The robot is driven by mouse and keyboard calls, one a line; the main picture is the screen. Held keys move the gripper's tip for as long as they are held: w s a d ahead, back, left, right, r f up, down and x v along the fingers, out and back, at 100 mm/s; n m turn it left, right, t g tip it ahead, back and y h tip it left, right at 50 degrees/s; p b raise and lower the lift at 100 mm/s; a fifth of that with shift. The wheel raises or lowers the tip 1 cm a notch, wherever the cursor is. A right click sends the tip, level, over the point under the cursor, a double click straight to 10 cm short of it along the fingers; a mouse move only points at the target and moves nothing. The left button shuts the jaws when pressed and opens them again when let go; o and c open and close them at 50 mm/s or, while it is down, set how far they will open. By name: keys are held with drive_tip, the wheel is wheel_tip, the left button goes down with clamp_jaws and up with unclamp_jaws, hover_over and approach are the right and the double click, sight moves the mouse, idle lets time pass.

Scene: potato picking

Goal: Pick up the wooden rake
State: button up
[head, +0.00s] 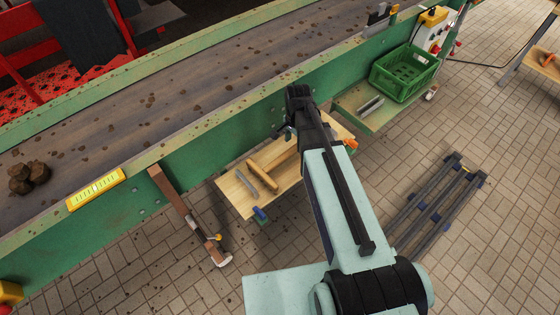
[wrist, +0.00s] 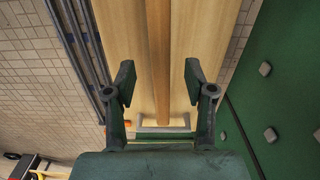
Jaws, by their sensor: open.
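The wooden rake (wrist: 160,55) lies on a pale wooden bench top (wrist: 122,28). In the wrist view its brown handle runs up the middle of the picture, and a grey crosspiece (wrist: 178,128) shows at its lower end. My gripper (wrist: 159,83) is open, with one finger on each side of the handle. A gap shows on both sides, and the gripper holds nothing. In the head view the bench (head: 236,198) stands below the conveyor, and my arm hides its right part and most of the rake. I cannot tell the height of the fingers above the wood.
A grey bar (head: 247,180) and a light wooden piece (head: 263,176) lie left on the bench. The green conveyor side (head: 203,140) runs close behind it. A green crate (head: 403,75) stands on a shelf to the right. A grey metal frame (head: 433,205) lies on the paved floor.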

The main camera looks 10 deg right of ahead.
sight(293, 148)
drive_tip(key=shift+a+f+p, duration=0.1)
drive_tip(key=shift+f+p, duration=0.85)
drive_tip(key=shift+f, duration=1.6)
clamp_jaws()
